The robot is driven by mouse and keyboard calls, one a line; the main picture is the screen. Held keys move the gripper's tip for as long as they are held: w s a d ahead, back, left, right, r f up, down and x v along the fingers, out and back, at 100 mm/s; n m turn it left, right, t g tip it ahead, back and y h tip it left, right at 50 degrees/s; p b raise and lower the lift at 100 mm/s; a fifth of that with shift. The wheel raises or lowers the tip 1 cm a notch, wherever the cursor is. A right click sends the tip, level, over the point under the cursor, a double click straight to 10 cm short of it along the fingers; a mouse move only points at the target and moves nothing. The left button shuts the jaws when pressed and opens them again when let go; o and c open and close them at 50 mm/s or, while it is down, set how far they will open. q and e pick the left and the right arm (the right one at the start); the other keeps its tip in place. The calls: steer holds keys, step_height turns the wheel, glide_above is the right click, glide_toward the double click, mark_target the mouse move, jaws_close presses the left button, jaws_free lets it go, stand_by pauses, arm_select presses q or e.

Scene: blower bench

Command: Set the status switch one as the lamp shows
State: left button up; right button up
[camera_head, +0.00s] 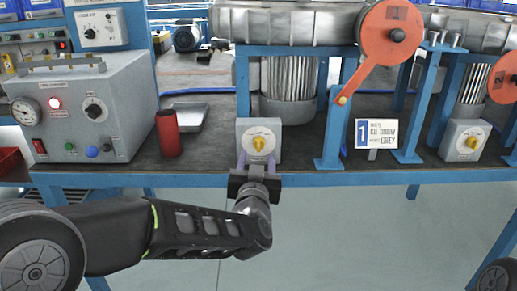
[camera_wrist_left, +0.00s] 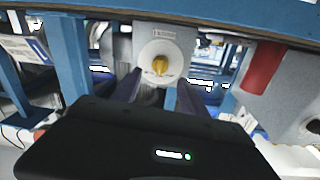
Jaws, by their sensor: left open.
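Status switch one is a grey box (camera_head: 243,129) at the bench's front edge, with a round pale dial and a yellow knob (camera_head: 259,143). The knob also shows in the left wrist view (camera_wrist_left: 160,65). My left gripper (camera_head: 257,163) is open in front of the box, its two fingers on either side and slightly below the knob in the head view. In the left wrist view the fingers (camera_wrist_left: 159,93) are apart with nothing between them. My right gripper is out of view.
A red cylinder (camera_head: 168,134) and a metal tray (camera_head: 188,116) stand left of the switch. A sign marked 1 (camera_head: 375,134) stands right, below a blower with an orange lever (camera_head: 368,75). A second switch box (camera_head: 465,140) is further right.

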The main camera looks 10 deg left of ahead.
mark_target(258, 147)
arm_select(q)
steer(key=w, duration=0.3)
steer(key=w+a+b, duration=0.1)
steer(key=w, duration=0.2)
steer(key=shift+w+a, duration=0.1)
jaws_close()
stand_by(0.4)
